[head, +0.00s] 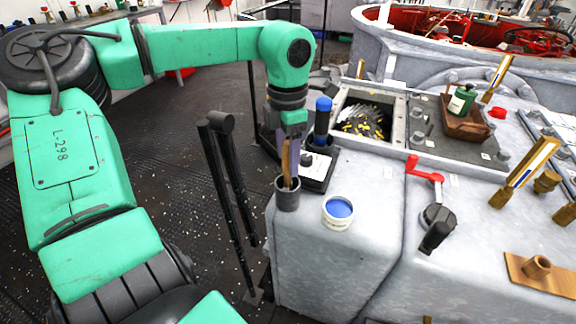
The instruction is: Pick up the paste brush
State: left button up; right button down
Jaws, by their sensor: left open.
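The paste brush (287,167) appears as a slim brown wooden handle standing upright in a small dark cup (288,197) at the near left corner of the grey machine top. My left gripper (290,152) points down right over the cup, at the upper part of the handle. It is open, and its fingers partly cover the handle. I cannot tell whether they touch it. The brush's lower end is hidden in the cup. An open tin of blue paste (338,208) stands to the right of the cup. My right gripper is not in view.
A dark blue-capped bottle (323,118) and a small box (316,170) stand close behind the cup. A red-handled lever (425,170) stands to the right of the tin. Black posts (228,170) rise left of the machine.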

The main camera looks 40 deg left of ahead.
aim_at(288, 185)
pick_arm(q)
notch_tip(288, 185, down, 4)
jog(key=shift+w+a+r, duration=0.1)
jog(key=shift+r, duration=0.1)
grip_shut()
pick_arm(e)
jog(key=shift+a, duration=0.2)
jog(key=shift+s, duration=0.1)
